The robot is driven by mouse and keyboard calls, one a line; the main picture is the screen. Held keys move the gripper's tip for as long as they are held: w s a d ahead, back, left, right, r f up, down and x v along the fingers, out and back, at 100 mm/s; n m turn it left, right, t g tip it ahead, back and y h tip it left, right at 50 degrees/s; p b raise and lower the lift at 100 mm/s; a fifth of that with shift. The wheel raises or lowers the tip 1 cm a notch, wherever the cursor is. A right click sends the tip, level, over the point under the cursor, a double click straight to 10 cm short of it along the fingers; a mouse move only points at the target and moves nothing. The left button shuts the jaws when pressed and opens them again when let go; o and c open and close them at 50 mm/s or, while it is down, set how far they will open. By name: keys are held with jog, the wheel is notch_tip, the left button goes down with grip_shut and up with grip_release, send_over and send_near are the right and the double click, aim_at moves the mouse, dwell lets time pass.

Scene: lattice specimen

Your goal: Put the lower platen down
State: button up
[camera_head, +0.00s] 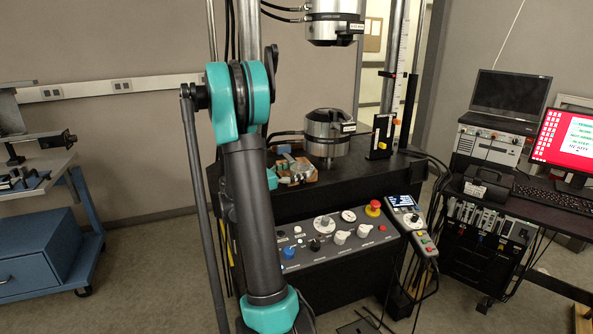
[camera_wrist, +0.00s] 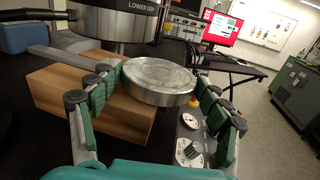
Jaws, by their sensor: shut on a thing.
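The lower platen (camera_wrist: 160,78) is a round silver metal disc with a flat, smeared-looking top. My gripper (camera_wrist: 160,92) is shut on its rim, with green-padded fingers on the left and right sides. In the wrist view, the disc lies in front of a wooden block (camera_wrist: 75,108) and overlaps its right part. I cannot tell whether it touches the block. The cylinder labelled "LOWER GRIP" (camera_wrist: 118,22) stands just behind. In the head view, my gripper (camera_head: 296,172) is small and partly hidden, left of the lower grip cylinder (camera_head: 326,132).
The upper grip (camera_head: 333,22) hangs above the lower one. A grey flat bar (camera_wrist: 68,58) lies on the block. The control panel (camera_head: 335,237) with knobs and a red button (camera_head: 373,208) is at the machine's front. A handheld controller (camera_head: 410,222) sits to its right.

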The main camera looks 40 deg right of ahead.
jog(key=o, duration=1.9)
jog(key=shift+r, duration=0.2)
jog(key=a, duration=1.2)
jog(key=shift+w, duration=0.2)
